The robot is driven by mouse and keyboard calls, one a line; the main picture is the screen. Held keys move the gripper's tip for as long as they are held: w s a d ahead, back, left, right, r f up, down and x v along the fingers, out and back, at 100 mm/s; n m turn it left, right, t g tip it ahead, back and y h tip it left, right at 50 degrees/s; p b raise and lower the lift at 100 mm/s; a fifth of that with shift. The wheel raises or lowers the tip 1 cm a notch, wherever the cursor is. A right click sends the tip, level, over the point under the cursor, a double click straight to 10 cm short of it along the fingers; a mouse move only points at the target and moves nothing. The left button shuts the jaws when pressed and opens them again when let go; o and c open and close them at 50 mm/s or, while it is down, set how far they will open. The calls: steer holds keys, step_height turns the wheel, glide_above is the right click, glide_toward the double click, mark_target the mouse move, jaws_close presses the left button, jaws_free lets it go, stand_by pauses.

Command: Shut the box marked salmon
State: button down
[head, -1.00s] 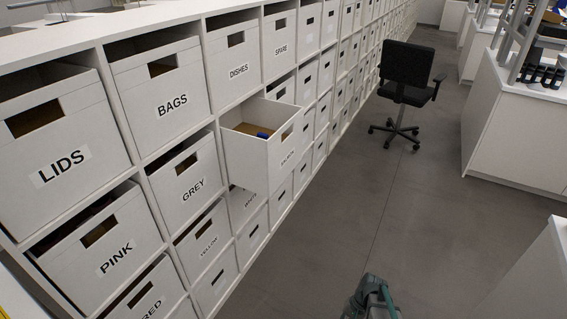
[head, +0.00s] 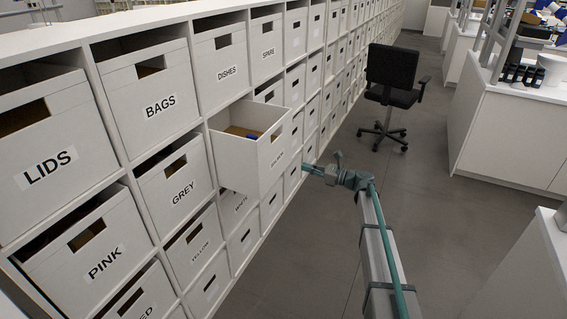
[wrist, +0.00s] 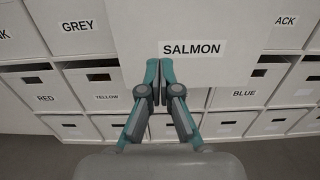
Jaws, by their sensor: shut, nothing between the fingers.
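The salmon box (head: 268,165) is a white box pulled well out of its shelf opening like a drawer. Its open top shows a brown inside and a bit of something blue. In the wrist view its white front (wrist: 205,25) with the SALMON label fills the upper middle. My gripper (head: 306,168) is just right of the box front in the head view, pointing toward it. In the wrist view my gripper (wrist: 159,64) has its fingers together, empty, in front of the face at the label's left end. I cannot tell whether they touch it.
The GREY box (head: 176,188), DISHES box (head: 222,70) and other labelled boxes sit in the white shelf around it. A black office chair (head: 392,85) stands in the aisle. A white bench (head: 515,120) is at the right. The grey floor between is clear.

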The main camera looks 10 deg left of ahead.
mark_target(270, 158)
steer(key=p+x, duration=0.4)
steer(key=x, duration=0.9)
steer(key=shift+w+a+f+p, duration=0.1)
steer(key=shift+a+f+p, duration=0.05)
steer(key=shift+a+p, duration=0.25)
steer(key=shift+w, duration=0.1)
